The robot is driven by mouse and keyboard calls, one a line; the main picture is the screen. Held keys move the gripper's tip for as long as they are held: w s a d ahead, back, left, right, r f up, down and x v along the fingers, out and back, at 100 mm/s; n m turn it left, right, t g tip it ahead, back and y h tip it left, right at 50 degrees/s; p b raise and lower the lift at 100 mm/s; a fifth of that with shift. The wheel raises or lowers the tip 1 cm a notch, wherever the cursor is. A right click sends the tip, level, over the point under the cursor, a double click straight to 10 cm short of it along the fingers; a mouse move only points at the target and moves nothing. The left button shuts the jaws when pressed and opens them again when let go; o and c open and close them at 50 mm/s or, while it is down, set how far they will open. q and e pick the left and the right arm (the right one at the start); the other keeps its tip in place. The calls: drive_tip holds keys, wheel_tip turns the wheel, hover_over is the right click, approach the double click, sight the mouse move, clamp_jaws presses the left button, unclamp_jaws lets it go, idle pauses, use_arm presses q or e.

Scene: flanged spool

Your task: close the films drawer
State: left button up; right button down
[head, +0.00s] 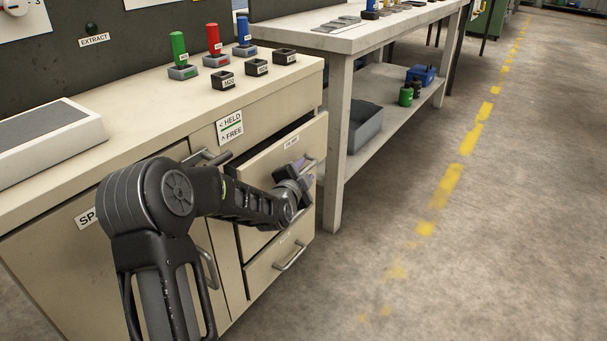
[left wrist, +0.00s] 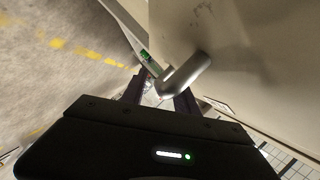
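The films drawer (head: 265,165) is the upper front drawer of the beige cabinet, and its small label is too small to read. It stands pulled out a little, with a dark gap above its front. My left gripper (head: 303,175) is at the drawer's handle on its right side, and the wrist hides part of the front. In the left wrist view, the fingers of my left gripper (left wrist: 160,97) stand apart, with the grey handle (left wrist: 187,75) close in front of and partly between them. I cannot tell whether they touch it. My right gripper is not in view.
A second drawer (head: 280,262) below looks shut. The cabinet top (head: 140,100) carries green, red and blue handled pieces and several black blocks. A grey workbench (head: 345,40) stands to the right, its leg close to the cabinet. The floor (head: 480,240) in front is clear.

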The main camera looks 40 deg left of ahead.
use_arm(q)
drive_tip(key=shift+c, duration=0.2)
clamp_jaws()
idle(1.2)
